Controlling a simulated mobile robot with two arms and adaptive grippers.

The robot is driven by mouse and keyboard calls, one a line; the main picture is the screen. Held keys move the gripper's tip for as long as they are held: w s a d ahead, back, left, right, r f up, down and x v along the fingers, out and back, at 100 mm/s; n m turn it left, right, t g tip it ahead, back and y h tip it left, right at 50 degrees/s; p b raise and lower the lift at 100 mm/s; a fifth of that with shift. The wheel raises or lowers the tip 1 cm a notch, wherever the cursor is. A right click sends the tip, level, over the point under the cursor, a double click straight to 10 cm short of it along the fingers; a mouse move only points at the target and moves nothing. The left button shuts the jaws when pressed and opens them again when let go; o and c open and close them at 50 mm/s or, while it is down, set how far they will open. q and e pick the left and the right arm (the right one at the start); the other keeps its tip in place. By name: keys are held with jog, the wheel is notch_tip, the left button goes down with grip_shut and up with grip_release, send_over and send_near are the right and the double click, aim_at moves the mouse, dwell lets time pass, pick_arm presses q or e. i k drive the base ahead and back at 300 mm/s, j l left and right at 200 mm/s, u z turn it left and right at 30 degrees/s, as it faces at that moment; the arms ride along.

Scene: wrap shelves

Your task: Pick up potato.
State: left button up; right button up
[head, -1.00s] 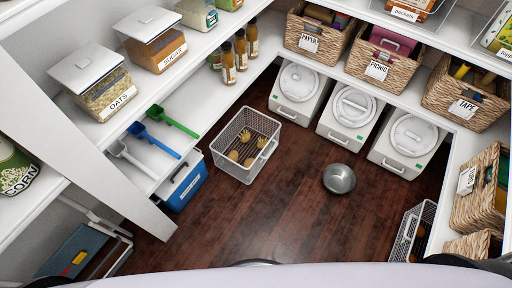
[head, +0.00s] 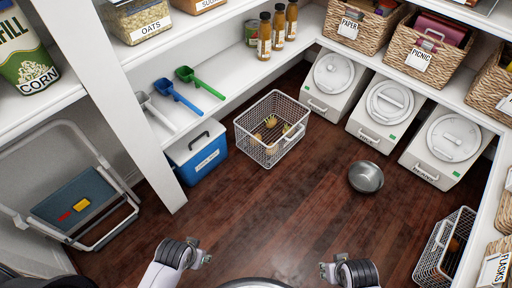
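A white wire basket (head: 272,157) stands on the floor left of centre in the head view. Several small yellow-brown rounded items (head: 271,121) lie in it, partly hidden by the mesh; I cannot tell which are potatoes. A second wire basket (head: 432,262) at the lower right holds a brown item (head: 454,244) that I cannot identify. My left gripper (head: 204,258) and my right gripper (head: 324,271) are low in the view, well apart from both baskets. Their fingers are too small to show whether they are open.
A metal bowl (head: 366,177) lies on the open wood floor. White lidded bins (head: 383,108) line the back. A folded step stool (head: 76,205) leans at the left.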

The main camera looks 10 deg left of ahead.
aim_at(271, 123)
jog(key=i+l, duration=0.2)
jog(key=i, duration=0.25)
jog(key=i+l, duration=0.2)
jog(key=i, duration=0.2)
